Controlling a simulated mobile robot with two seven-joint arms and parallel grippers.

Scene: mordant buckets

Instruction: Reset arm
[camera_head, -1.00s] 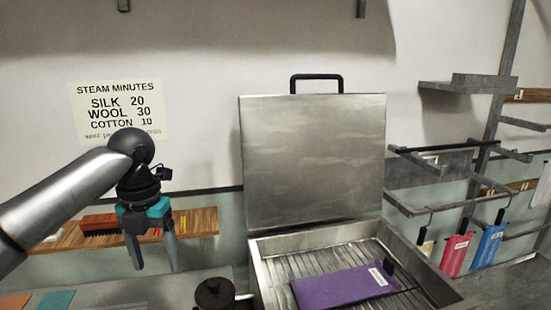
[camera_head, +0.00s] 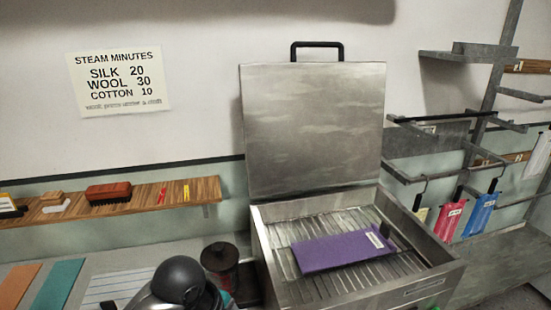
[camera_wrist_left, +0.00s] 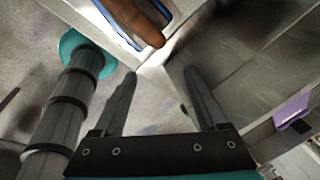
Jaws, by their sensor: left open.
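My left arm's dark wrist shows at the bottom edge of the head view, low in front of the steamer box. Its fingers are out of sight there. In the left wrist view my left gripper (camera_wrist_left: 160,73) is open, with two dark fingers spread apart and nothing between them. My right gripper is in neither view.
An open metal steamer box (camera_head: 440,270) with a raised lid (camera_head: 315,130) holds a purple cloth packet (camera_head: 335,251) on its rack. A dark lidded pot (camera_head: 220,258) stands left of it. A wooden shelf (camera_head: 145,198) carries a brush (camera_head: 108,193). Colored packets (camera_head: 480,213) hang at right.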

